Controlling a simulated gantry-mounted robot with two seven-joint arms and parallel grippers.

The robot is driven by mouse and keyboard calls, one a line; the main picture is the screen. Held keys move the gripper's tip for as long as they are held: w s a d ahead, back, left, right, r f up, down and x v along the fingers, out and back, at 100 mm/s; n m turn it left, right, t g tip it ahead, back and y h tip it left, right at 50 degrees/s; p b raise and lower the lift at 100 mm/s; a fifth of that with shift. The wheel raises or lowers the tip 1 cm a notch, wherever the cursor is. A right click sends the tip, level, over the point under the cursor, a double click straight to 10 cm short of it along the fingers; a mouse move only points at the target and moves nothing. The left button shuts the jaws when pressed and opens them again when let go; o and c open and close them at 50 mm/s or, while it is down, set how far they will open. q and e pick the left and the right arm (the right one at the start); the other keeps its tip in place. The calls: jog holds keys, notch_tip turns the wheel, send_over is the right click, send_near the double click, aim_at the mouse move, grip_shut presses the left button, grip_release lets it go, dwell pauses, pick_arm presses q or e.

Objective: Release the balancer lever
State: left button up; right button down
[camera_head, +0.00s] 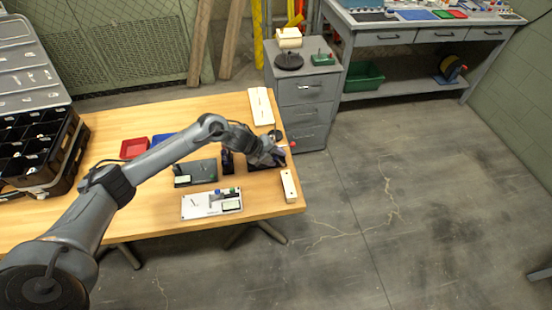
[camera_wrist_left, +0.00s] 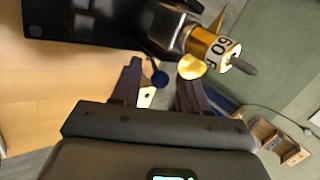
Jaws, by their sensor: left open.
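The balancer (camera_head: 252,165) is a dark device near the right end of the wooden table, partly hidden by my left gripper. In the left wrist view it shows a black base (camera_wrist_left: 75,20), a dark metal body (camera_wrist_left: 168,25) and a gold cylinder (camera_wrist_left: 215,46) with printed digits. My right gripper is not in view.
On the wooden table (camera_head: 150,220) lie a white panel (camera_head: 211,204), a grey device (camera_head: 196,173), a red tray (camera_head: 134,148) and a white bar (camera_head: 289,186). A black compartment box (camera_head: 45,150) stands at left. A grey drawer cabinet (camera_head: 302,100) is behind the table's right end.

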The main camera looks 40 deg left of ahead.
aim_at(284, 164)
pick_arm(q)
jog(key=shift+w+d+f, duration=0.15)
jog(key=shift+w+f, duration=0.1)
jog(key=shift+f, duration=0.05)
grip_shut()
jog(key=shift+w+r+p, duration=0.1)
jog(key=shift+r+p, duration=0.2)
jog(key=shift+p, duration=0.3)
jog(key=p, duration=0.1)
jog(key=g+y+p, duration=0.1)
jog(key=shift+w+d+r+g+p, duration=0.3)
jog(key=shift+w+d+r+p, duration=0.05)
jog(key=shift+w+p, duration=0.05)
jog(key=shift+w+d+g+y+p, duration=0.35)
jog(key=shift+g+y+p, duration=0.35)
jog(key=shift+p, duration=0.15)
jog(key=shift+w+d+f+g+y, duration=0.15)
jog(key=shift+w+f+g+y, duration=0.1)
jog(key=shift+g+y, duration=0.25)
jog(key=shift+m, duration=0.3)
